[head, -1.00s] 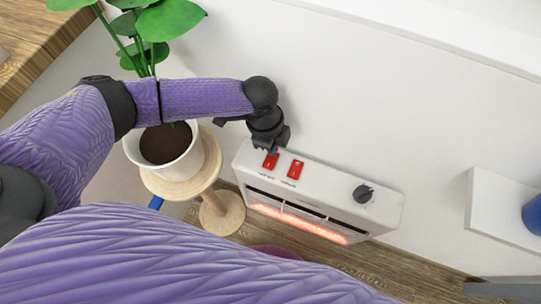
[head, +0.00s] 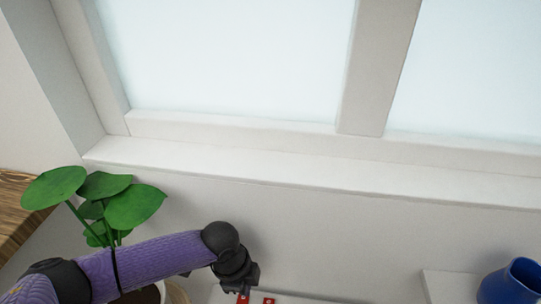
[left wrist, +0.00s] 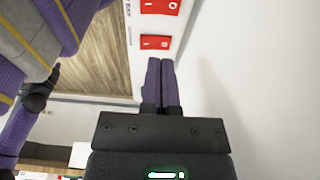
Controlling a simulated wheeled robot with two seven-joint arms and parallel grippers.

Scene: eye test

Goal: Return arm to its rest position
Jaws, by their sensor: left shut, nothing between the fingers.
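My left arm comes in from the lower left of the head view. Its gripper (head: 246,289) is low in the picture, right above a red switch on the heater. In the left wrist view the two purple fingers (left wrist: 160,62) lie together, shut and empty. They point at the white heater panel (left wrist: 138,64), close to a red rocker switch (left wrist: 155,42). A second red switch (left wrist: 160,7) is beyond it. I cannot tell whether the fingertips touch the panel. Only the heater's top edge shows in the head view. My right gripper is not in view.
A green-leaved plant (head: 134,206) stands left, behind my arm. A wooden surface (head: 18,226) is at the left edge. A blue vase (head: 510,284) is on a white ledge (head: 440,285) at lower right. A window sill (head: 300,172) runs above. The wall between is clear.

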